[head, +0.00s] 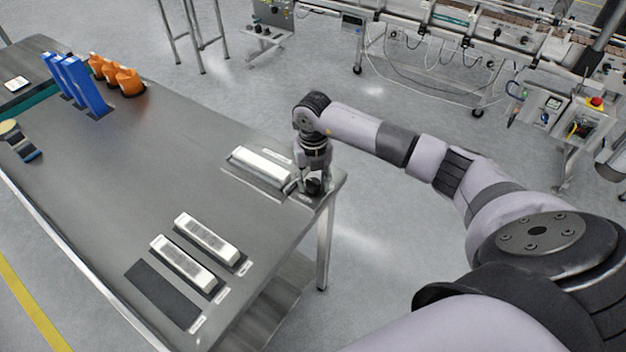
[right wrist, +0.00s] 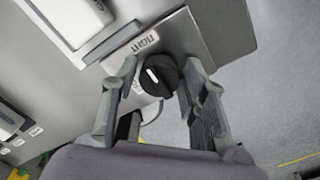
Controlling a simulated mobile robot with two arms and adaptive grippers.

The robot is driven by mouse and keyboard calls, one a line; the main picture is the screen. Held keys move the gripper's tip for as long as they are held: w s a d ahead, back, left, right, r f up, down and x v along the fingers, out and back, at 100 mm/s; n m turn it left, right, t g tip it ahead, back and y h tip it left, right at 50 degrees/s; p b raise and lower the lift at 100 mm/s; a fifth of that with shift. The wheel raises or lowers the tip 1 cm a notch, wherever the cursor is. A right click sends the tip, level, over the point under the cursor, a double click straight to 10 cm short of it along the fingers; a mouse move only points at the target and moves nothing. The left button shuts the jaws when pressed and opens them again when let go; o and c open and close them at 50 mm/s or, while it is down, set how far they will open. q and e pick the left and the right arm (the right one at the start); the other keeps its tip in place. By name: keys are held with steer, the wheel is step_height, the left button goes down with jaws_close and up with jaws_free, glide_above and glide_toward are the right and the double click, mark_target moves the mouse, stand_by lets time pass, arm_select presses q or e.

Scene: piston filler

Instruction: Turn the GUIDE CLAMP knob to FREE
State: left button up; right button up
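A black round knob (right wrist: 158,76) with a white pointer line sits by the table's corner in the right wrist view. In the head view the knob (head: 313,187) is partly hidden under my right gripper (head: 312,176). In the right wrist view my right gripper (right wrist: 160,82) has one finger on each side of the knob. The fingers stand apart, with small gaps to the knob. A white label (right wrist: 145,42) beside the knob is turned in the picture and seems to read "TIGHT". My left gripper is out of view.
A white long block (head: 262,165) lies on the table (head: 130,180) beside the knob. Two similar blocks (head: 207,238) lie nearer, next to a dark empty pad (head: 163,293). Blue parts (head: 82,88) and orange parts (head: 118,76) stand at the far end. The table's middle is clear.

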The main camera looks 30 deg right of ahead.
steer(key=c, duration=0.8)
steer(key=n+b, duration=0.3)
steer(key=shift+f, duration=0.1)
steer(key=n+b, duration=0.2)
steer(key=n, duration=0.2)
steer(key=shift+b, duration=0.4)
steer(key=n+b, duration=0.4)
steer(key=n, duration=0.2)
steer(key=shift+a, duration=0.1)
steer(key=shift+n+b, duration=1.35)
steer(key=shift+n, duration=1.15)
steer(key=shift+r, duration=0.2)
